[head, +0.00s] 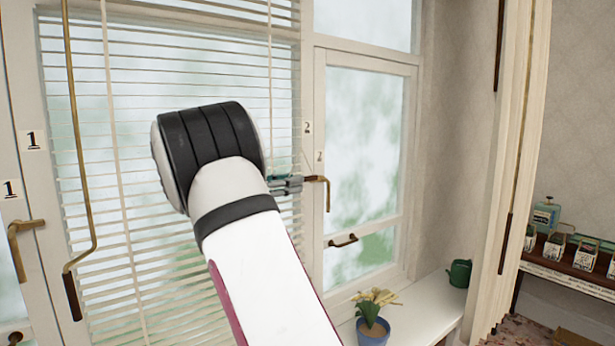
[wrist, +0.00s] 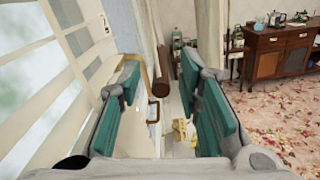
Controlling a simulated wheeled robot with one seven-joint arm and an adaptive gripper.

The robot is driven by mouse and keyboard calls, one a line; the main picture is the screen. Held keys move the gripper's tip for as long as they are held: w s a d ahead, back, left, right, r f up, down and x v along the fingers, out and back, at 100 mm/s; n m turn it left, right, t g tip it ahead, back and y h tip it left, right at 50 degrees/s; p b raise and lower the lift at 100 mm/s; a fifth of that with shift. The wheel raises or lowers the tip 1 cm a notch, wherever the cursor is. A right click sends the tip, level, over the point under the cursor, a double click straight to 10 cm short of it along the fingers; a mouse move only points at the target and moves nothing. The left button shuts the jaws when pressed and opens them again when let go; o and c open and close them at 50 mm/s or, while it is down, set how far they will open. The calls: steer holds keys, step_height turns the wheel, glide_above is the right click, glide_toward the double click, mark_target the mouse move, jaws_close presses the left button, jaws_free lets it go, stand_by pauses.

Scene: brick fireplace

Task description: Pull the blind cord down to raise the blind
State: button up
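The slatted blind (head: 80,180) hangs lowered over the left window; its slats also fill the left of the wrist view (wrist: 50,85). My gripper (head: 289,185) is at the blind's right edge, mostly hidden behind my arm. In the wrist view my gripper's teal fingers (wrist: 160,90) are apart. A brown cylindrical piece (wrist: 161,72) shows in the gap between them, apparently beyond the tips. A small brown piece (head: 312,178) also shows just right of my gripper in the head view; whether it is the cord's pull I cannot tell. A pale thin cord (head: 269,60) runs down over the slats.
A brass window handle (head: 327,192) is close right of my gripper. A bent brass rod with a brown grip (head: 72,297) hangs at left. A potted plant (head: 373,330) and green watering can (head: 459,272) stand on the sill (head: 425,310). A curtain (head: 520,150) hangs at right.

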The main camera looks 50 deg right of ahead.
mark_target(306, 179)
steer(key=shift+p+x, duration=0.45)
steer(key=shift+x, duration=2.35)
steer(key=shift+c, duration=0.4)
jaws_close()
